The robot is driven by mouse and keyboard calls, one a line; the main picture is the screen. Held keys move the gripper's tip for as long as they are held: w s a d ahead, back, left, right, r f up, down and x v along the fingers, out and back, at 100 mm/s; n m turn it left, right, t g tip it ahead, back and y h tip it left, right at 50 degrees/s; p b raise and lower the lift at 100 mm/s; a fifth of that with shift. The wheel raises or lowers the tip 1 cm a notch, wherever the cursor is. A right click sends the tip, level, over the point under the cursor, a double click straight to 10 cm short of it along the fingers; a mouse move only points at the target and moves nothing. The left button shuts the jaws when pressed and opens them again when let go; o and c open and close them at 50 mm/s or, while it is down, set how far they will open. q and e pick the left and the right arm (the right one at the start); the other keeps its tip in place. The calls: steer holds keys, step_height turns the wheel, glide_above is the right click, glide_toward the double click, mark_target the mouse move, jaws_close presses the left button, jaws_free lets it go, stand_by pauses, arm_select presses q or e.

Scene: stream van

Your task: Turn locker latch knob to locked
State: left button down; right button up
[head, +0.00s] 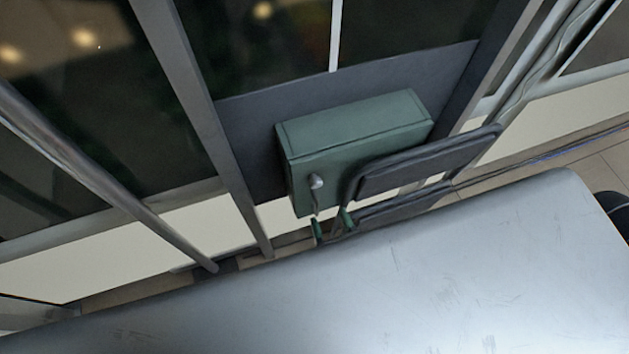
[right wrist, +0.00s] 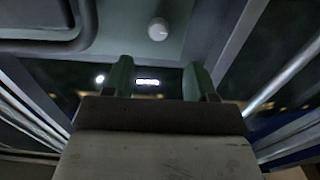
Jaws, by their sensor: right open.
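The green locker box (head: 350,135) is mounted on a dark panel in the head view. A small pale latch knob (head: 316,182) is on its front, near the left end. The knob also shows at the top of the right wrist view (right wrist: 158,29). My right gripper (head: 331,224) is open and empty, just below the knob and apart from it. In the right wrist view its two green fingers (right wrist: 160,80) stand to either side below the knob, with a gap between them. My left gripper is not in view. I cannot tell the knob's exact setting.
Dark padded panels (head: 430,160) stand close to the right of the knob. A dark frame (right wrist: 45,25) shows at the upper left of the right wrist view. Metal posts (head: 205,120) and dark windows flank the locker. A large grey surface (head: 380,285) fills the foreground.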

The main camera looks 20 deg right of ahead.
mark_target(317, 186)
steer(key=w, duration=0.8)
steer(key=shift+w+p, duration=0.4)
steer(key=shift+w+f, duration=0.1)
steer(key=shift+w, duration=0.35)
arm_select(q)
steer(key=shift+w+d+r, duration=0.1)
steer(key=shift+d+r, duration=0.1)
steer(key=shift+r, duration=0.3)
arm_select(e)
steer(key=c, duration=0.9)
steer(key=shift+c, duration=0.2)
